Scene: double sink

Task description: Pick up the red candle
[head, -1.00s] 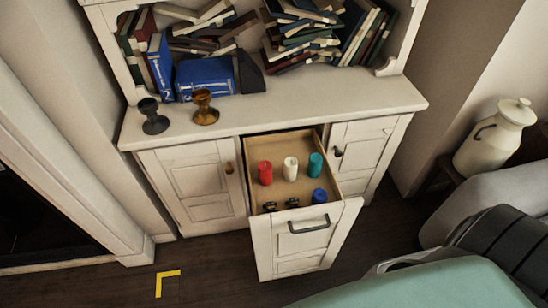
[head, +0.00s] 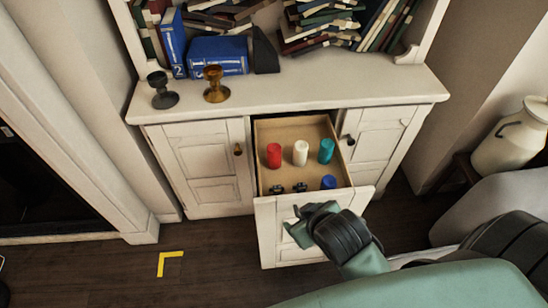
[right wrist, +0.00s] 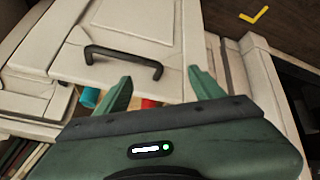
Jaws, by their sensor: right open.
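The red candle (head: 274,155) stands upright in the open drawer (head: 262,128), at its left side. A small part of the red candle (right wrist: 149,103) shows between my fingers in the right wrist view; the rest is hidden behind my gripper. My right gripper (head: 304,222) is open and empty, in front of the drawer's front panel, below and to the right of the red candle in the head view. Its two green fingers (right wrist: 164,86) point toward the drawer in the right wrist view. My left gripper is not in view.
A white candle (head: 300,153), a teal candle (head: 326,151) and a blue candle (head: 328,182) share the drawer with small dark items (head: 288,188). The drawer handle (right wrist: 124,60) sticks out near my fingers. Two goblets (head: 216,84) and books stand on the cabinet top.

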